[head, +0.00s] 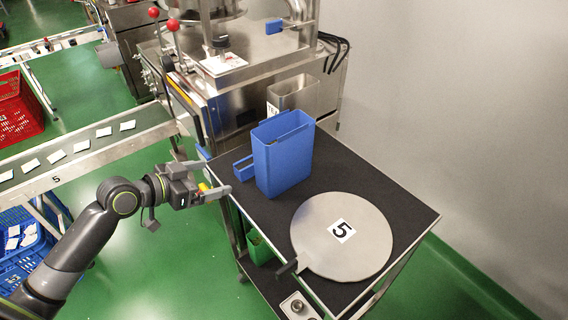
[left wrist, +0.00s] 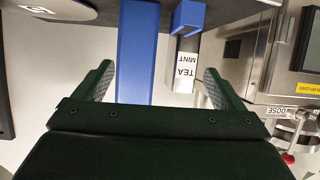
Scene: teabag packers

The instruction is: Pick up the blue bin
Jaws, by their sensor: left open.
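The tall blue bin (head: 282,160) stands upright on the black top of a small table (head: 330,172). It also shows in the left wrist view (left wrist: 138,55), between the fingers but beyond them. My left gripper (head: 214,180) is open and empty, just left of the table edge and apart from the bin. Its two spread fingers also show in the left wrist view (left wrist: 158,88). My right gripper is in neither view.
A small blue holder (head: 243,168) sits beside the bin's left side. A round metal plate (head: 315,240) marked 5 lies at the table's front. A metal container (head: 300,97) stands behind the bin, near the steel machine (head: 222,100). A conveyor (head: 100,150) runs at left.

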